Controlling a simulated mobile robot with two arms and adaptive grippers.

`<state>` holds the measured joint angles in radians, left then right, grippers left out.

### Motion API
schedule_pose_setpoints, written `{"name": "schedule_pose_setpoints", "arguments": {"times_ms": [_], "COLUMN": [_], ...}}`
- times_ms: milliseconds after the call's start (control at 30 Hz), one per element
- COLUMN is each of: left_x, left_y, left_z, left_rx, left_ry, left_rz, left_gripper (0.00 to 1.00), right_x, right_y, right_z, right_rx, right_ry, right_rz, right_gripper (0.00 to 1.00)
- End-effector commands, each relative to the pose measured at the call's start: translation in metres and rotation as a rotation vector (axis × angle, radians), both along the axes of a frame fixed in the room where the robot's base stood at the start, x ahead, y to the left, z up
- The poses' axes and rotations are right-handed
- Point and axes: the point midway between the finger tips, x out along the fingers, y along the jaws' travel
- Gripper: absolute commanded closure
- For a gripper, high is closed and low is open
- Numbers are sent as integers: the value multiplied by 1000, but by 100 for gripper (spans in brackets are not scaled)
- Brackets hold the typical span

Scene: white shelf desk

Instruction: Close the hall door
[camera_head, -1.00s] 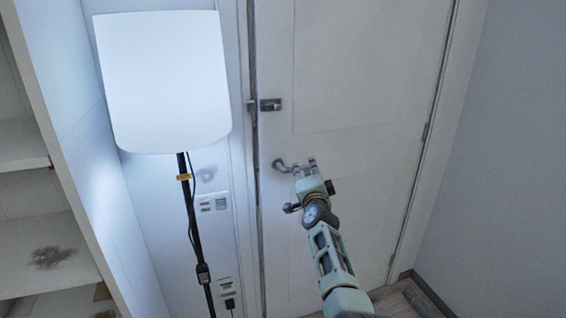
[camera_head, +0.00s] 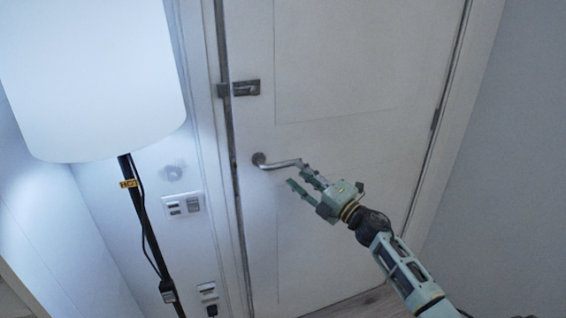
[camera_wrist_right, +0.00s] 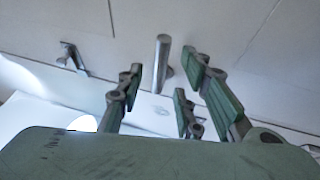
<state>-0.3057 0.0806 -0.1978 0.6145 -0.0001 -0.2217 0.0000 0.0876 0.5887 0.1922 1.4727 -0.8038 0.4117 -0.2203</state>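The white hall door (camera_head: 340,150) stands nearly in line with its frame, with a thin dark gap along its left edge. I cannot tell whether it is fully shut. Its silver lever handle (camera_head: 278,163) points right, below a metal latch (camera_head: 245,88). My right gripper (camera_head: 298,177) is open at the handle's free end, just below and right of it. In the right wrist view the handle (camera_wrist_right: 162,62) shows beyond the gap between the open fingers (camera_wrist_right: 160,88); it is not clasped. My left gripper is not in view.
A floor lamp with a big white shade (camera_head: 90,75) and black pole (camera_head: 145,215) stands at the left, near the door frame. Wall switches (camera_head: 183,206) sit behind it. A bare grey wall (camera_head: 510,170) is at the right.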

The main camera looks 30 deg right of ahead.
Motion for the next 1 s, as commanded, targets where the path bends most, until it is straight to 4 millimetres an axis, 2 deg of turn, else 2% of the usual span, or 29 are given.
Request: {"name": "schedule_pose_setpoints", "arguments": {"times_ms": [100, 333, 500, 767, 1000], "left_x": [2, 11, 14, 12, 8], "left_y": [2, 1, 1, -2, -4], "left_z": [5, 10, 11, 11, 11], "left_rx": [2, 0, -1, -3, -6], "left_ry": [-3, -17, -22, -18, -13], "left_rz": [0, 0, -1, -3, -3], "left_gripper": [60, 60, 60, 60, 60], "right_x": [19, 46, 55, 56, 56], "right_y": [3, 8, 10, 10, 10], "right_z": [6, 10, 11, 11, 11], "right_rx": [4, 6, 6, 6, 6], "right_ry": [-2, -1, 0, 0, 0], "right_rz": [-1, -3, -2, -2, -2], "right_gripper": [67, 67, 67, 67, 86]}}
